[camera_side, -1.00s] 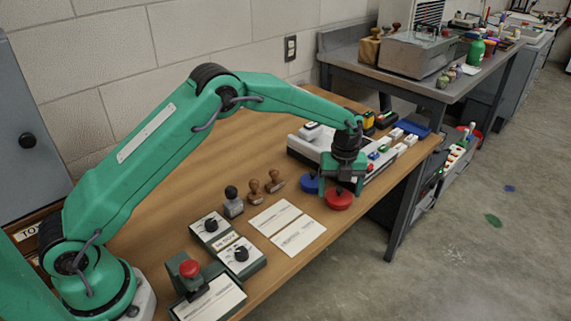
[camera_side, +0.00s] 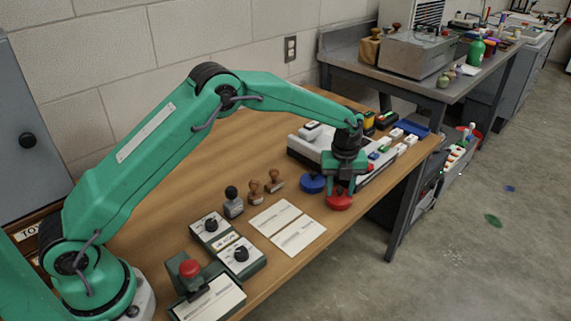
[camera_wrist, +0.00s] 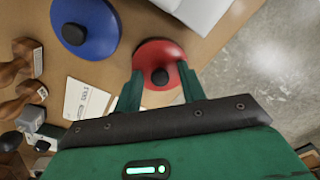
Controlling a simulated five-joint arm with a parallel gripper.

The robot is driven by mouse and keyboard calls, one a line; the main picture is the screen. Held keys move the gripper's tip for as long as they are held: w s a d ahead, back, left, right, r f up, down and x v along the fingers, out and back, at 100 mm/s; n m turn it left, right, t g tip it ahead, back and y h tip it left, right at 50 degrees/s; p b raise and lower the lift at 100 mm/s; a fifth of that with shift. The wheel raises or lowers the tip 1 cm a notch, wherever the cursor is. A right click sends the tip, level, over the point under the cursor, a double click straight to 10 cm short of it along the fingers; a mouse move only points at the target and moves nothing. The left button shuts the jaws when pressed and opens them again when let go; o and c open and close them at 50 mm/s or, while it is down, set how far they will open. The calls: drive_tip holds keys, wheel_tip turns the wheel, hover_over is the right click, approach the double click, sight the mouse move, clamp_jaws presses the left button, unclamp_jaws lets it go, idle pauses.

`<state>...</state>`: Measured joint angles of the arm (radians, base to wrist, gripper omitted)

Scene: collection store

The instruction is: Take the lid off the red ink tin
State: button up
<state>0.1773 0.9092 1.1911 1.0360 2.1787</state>
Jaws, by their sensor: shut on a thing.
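The red ink tin (camera_side: 339,202) stands near the front edge of the wooden bench, below my gripper (camera_side: 340,187). In the wrist view its round red lid (camera_wrist: 158,50) has a black knob (camera_wrist: 160,77) at the centre. My gripper's two green fingers reach down to the lid, one on each side of the knob, and are shut on the lid; the exact contact is hard to see. I cannot see any gap between lid and tin. A blue ink tin (camera_side: 312,183) with a black knob stands close beside it, apart from the fingers.
A grey and white device (camera_side: 303,147) stands behind the tins. Two dial boxes (camera_side: 242,257) and a red-button unit (camera_side: 190,268) are at the front left. Bare wood lies left of the stamps.

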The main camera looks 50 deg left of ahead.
sight(340, 197)
drive_tip(key=shift+s+f, duration=0.15)
drive_tip(key=shift+f, duration=0.15)
drive_tip(key=shift+r, duration=0.2)
drive_tip(key=shift+c, duration=1.2)
drive_tip(key=r, duration=0.4)
drive_tip(key=shift+s+d+r, duration=0.15)
drive_tip(key=shift+s+d, duration=0.1)
drive_tip(key=shift+d, duration=0.15)
clamp_jaws()
drive_tip(key=s+d+r, duration=0.6)
drive_tip(key=s+d, duration=0.1)
drive_tip(key=d, duration=0.1)
drive_tip(key=shift+r, duration=0.25)
